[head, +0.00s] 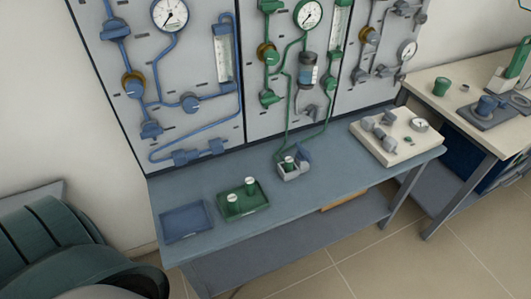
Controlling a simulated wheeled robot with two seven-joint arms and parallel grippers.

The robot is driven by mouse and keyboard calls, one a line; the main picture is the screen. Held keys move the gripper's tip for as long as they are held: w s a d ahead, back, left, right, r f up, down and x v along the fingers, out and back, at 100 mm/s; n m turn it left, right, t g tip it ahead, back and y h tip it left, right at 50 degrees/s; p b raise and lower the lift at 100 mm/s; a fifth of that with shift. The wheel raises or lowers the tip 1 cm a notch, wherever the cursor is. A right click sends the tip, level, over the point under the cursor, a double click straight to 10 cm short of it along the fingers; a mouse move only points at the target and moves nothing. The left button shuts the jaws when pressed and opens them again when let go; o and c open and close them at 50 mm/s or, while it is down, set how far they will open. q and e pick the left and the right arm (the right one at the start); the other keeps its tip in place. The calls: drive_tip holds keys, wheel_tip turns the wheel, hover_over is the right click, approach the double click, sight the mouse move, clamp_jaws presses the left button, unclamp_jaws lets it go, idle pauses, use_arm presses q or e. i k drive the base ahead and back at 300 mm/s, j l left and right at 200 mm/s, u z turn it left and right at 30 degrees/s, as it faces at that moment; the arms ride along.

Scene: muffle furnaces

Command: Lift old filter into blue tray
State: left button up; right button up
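The blue tray (186,222) lies empty at the left end of the blue-grey bench. A green tray (257,206) beside it holds two green cylinders with pale tops (233,203). A small grey holder (294,172) farther right on the bench contains a green cylinder with a pale top (289,162) and a blue-grey part beside it. A filter housing with a clear bowl (308,72) hangs on the green-piped middle panel. I cannot tell which of these is the old filter. Neither of my grippers is in view.
Wall panels with blue, green and grey piping stand behind the bench (330,168). A cream board (403,142) with grey fittings and a gauge lies at its right end. A cream table (455,85) stands farther right. A dark green ribbed object (45,235) fills the lower left.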

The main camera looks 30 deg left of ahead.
sight(289, 161)
drive_tip(key=u, duration=0.8)
